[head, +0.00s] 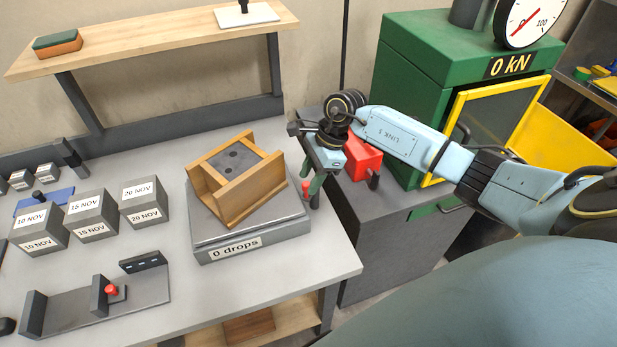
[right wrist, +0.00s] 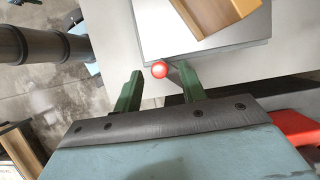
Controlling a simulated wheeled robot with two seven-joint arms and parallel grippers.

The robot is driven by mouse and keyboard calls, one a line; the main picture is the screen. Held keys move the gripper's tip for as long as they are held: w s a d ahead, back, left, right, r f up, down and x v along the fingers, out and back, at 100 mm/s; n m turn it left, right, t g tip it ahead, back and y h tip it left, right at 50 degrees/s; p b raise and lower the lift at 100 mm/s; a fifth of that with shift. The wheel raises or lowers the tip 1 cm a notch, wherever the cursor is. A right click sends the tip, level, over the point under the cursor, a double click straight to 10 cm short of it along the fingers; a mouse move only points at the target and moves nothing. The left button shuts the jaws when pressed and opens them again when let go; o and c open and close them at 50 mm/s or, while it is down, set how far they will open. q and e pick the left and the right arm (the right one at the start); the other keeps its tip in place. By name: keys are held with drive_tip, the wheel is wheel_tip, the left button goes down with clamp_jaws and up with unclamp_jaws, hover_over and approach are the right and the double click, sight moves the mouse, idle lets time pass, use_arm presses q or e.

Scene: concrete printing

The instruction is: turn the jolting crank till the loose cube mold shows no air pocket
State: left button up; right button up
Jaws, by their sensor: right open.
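The wooden cube mold (head: 238,178) sits turned at an angle on the grey jolting table (head: 215,243). Its grey concrete face (head: 238,160) shows dark air pockets. The label (head: 236,247) on the table's front reads 0 drops. The red crank knob (head: 306,192) is at the table's right side; it also shows in the right wrist view (right wrist: 159,69). My right gripper (head: 312,188) points down at the knob. Its green fingers are open, one on either side of the knob in the wrist view (right wrist: 158,84); I cannot tell if they touch it. My left gripper is not in view.
Several dated grey cubes (head: 92,216) stand left on the bench. A dark fixture with a red knob (head: 111,290) lies at the front. A red block (head: 362,157) and the green press (head: 425,60), reading 0 kN, are beside my right arm. A shelf (head: 150,40) runs behind.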

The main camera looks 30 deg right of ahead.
drive_tip(key=shift+x, duration=0.8)
clamp_jaws()
drive_tip(key=shift+w, duration=0.1)
drive_tip(key=shift+w+a+m+t, duration=0.15)
drive_tip(key=shift+w+m+t, duration=0.1)
drive_tip(key=shift+m, duration=0.4)
drive_tip(key=shift+w+a+m+t, duration=0.15)
drive_tip(key=shift+w+m+t, duration=0.1)
drive_tip(key=shift+m, duration=0.4)
drive_tip(key=m, duration=0.2)
drive_tip(key=w+m+t+h, duration=0.1)
drive_tip(key=shift+w+a+r+m, duration=0.1)
drive_tip(key=shift+w+a+m, duration=0.15)
drive_tip(key=shift+m, duration=0.15)
drive_tip(key=w+m+t+h, duration=0.1)
drive_tip(key=m, duration=0.2)
drive_tip(key=shift+w+d+b, duration=0.1)
drive_tip(key=shift+w+b, duration=0.15)
drive_tip(key=shift+b, duration=0.1)
drive_tip(key=shift+w+d+m+h, duration=0.1)
drive_tip(key=shift+w+m+h, duration=0.15)
drive_tip(key=shift+m, duration=0.5)
drive_tip(key=shift+w+d+m+h, duration=0.1)
drive_tip(key=shift+w+m+h, duration=0.2)
drive_tip(key=shift+m, duration=0.45)
